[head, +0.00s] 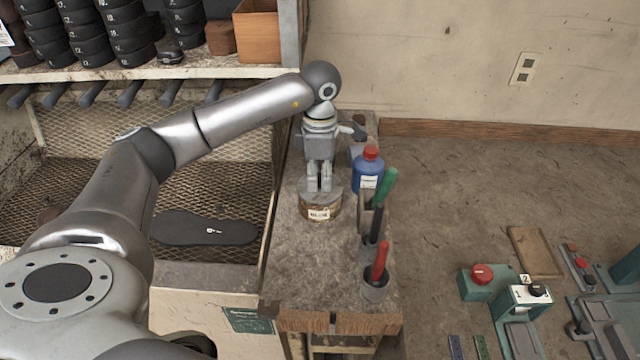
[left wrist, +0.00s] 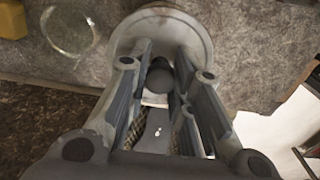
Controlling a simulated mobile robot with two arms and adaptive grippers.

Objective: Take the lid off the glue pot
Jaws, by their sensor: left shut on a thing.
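The glue pot (head: 319,212) is a small round brown tin with a pale label, standing on the narrow worn bench. Its grey round lid (head: 337,191) sits at the top of the pot; I cannot tell whether there is a thin gap between them. My left gripper (head: 320,185) points down from above, with its fingers shut on the lid's knob. In the left wrist view, the two fingers stand either side of the dark knob (left wrist: 159,76), and the pale lid disc (left wrist: 165,32) spreads beyond them. The lid hides the pot's mouth. My right gripper is not in view.
A blue bottle with a red cap (head: 368,172) stands close right of the pot. A black sole (head: 203,229) lies in the mesh tray to the left.

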